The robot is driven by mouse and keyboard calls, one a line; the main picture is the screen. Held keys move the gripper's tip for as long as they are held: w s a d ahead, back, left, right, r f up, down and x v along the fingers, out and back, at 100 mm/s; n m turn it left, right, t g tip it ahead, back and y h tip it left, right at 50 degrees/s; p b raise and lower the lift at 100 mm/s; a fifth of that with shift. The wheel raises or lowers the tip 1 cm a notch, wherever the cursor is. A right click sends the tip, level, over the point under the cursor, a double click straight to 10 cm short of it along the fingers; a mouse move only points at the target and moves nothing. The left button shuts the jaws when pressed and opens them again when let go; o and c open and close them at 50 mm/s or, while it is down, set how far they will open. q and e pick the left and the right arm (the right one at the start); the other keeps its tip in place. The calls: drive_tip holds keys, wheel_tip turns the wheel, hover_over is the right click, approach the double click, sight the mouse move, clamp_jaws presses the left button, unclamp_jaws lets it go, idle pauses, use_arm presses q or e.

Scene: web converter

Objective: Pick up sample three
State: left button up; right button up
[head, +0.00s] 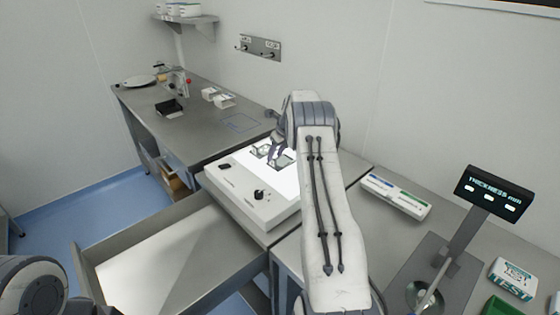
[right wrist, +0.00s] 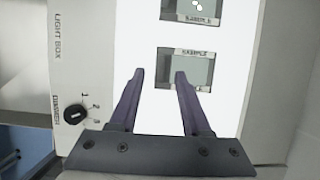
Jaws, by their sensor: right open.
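The lit white light box (head: 232,190) stands on the bench below my right gripper (head: 277,143). Two grey square samples lie on its glowing top: a far one (head: 261,150) and a nearer one (head: 284,162), partly hidden by the gripper. In the right wrist view, one sample (right wrist: 188,72) lies just beyond and between the open fingers of my right gripper (right wrist: 160,74); another sample (right wrist: 191,9) with white spots is cut off at the top edge. Their labels' numbers are not clearly legible. The gripper is empty. Only part of my left arm shows, without its gripper.
A dimmer knob (right wrist: 75,115) sits on the light box's front strip. An open drawer (head: 90,255) juts out below. A flat case (head: 396,196) and a thickness display (head: 492,192) are to the right. The back-left bench (head: 150,118) has clear room.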

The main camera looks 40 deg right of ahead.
sight(281, 159)
drive_tip(key=shift+p+x, duration=0.4)
drive_tip(key=shift+x, duration=1.15)
drive_tip(key=shift+c, duration=0.3)
clamp_jaws()
drive_tip(key=shift+r, duration=0.1)
